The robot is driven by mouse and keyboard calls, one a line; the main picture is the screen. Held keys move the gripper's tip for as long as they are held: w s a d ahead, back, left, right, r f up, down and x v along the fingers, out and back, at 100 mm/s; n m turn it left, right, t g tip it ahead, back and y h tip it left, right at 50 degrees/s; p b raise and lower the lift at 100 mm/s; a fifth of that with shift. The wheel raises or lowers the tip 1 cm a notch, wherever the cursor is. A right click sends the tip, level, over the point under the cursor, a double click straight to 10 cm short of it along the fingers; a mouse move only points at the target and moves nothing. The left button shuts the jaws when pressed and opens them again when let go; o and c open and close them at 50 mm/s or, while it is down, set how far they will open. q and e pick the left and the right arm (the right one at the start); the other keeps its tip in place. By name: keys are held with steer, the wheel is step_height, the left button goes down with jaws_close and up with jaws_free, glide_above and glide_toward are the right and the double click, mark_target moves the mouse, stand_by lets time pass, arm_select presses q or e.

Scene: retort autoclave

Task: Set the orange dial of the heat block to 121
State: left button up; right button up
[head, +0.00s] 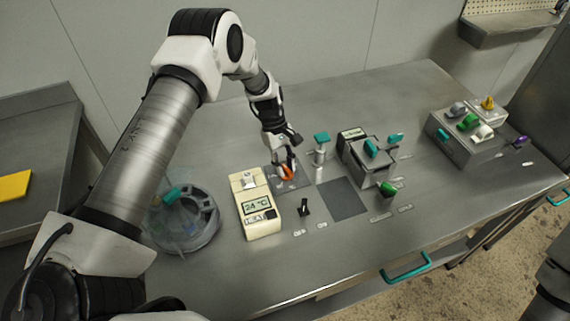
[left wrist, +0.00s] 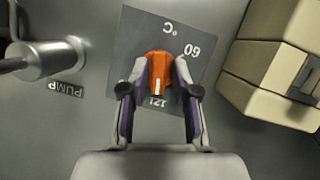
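The orange dial (head: 287,172) sits on a dark grey plate beside the cream heat block (head: 245,184), whose display reads 24 °C. In the left wrist view the orange dial (left wrist: 157,68) is between the two fingers of my left gripper (left wrist: 159,72), which press against its sides. My right gripper is out of view.
A teal-handled valve (head: 321,147) and a grey unit (head: 368,160) stand to the right of the dial. The bench's far back is clear.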

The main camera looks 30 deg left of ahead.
arm_select(q)
steer(key=shift+w, duration=0.1)
stand_by(0.3)
steer(key=shift+a+r, duration=0.1)
steer(key=shift+r, duration=0.15)
steer(key=v, duration=1.1)
steer(key=shift+r, duration=0.15)
steer(key=shift+a, duration=0.1)
